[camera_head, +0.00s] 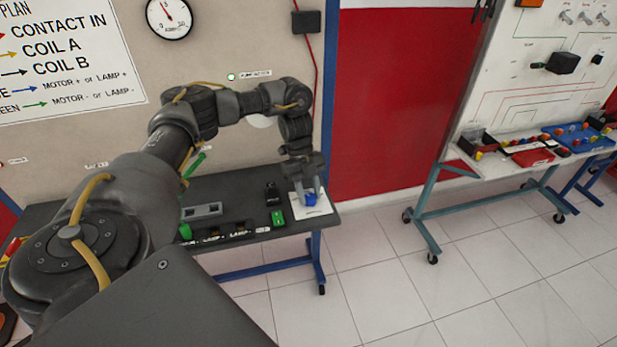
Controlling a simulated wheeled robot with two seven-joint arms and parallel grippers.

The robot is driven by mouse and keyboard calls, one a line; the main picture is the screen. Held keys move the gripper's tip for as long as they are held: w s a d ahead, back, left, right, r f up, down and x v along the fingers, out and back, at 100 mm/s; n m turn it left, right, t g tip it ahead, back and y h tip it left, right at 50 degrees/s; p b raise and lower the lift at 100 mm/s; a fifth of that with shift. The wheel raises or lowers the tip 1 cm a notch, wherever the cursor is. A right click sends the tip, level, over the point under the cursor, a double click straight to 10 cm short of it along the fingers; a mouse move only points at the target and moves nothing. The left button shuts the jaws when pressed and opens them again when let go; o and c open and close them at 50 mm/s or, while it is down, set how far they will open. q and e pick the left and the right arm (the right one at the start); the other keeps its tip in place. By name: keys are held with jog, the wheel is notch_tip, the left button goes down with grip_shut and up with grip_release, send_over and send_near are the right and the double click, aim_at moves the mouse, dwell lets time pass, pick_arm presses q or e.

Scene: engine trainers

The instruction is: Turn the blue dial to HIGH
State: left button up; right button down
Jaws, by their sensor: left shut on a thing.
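The blue dial (310,200) sits on a white plate (322,211) at the right end of the dark bench. My left gripper (310,196) points down at the dial from above, with its fingers closed around it. The gripper covers part of the dial, and the marks on the plate are too small to read, so I cannot tell which setting it points to. My right gripper is not in view.
A green switch (277,217), a small black block (271,192) and a grey socket strip (201,211) stand left of the dial on the bench (235,187). A wheeled trainer table (500,172) stands at right. Tiled floor between is clear.

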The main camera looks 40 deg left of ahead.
pick_arm(q)
jog(key=m+p, duration=0.1)
jog(key=m+g+p, duration=0.1)
jog(key=shift+w+r+m+p, duration=0.1)
jog(key=shift+r+m+p, duration=0.15)
jog(key=shift+m+p, duration=0.15)
jog(key=shift+d+f+m+g+y+p, duration=0.1)
jog(key=shift+m+g+y+p, duration=0.3)
jog(key=shift+m, duration=0.5)
jog(key=shift+m+y+p, duration=0.3)
jog(key=shift+m+p, duration=0.05)
jog(key=shift+m, duration=0.55)
jog(key=m, duration=0.1)
jog(key=m+y, duration=0.1)
jog(key=shift+w+d+f+m+g, duration=0.1)
jog(key=shift+f+m+g, duration=0.05)
jog(key=shift+m+g, duration=0.25)
jog(key=m+y, duration=0.1)
jog(key=m, duration=0.3)
jog(key=shift+d+m+y, duration=0.1)
jog(key=shift+m+y, duration=0.2)
jog(key=shift+y, duration=0.1)
jog(key=m+y, duration=0.1)
jog(key=m, duration=0.1)
jog(key=shift+d+m, duration=0.1)
jog(key=shift+m, duration=0.8)
jog(key=shift+y, duration=0.3)
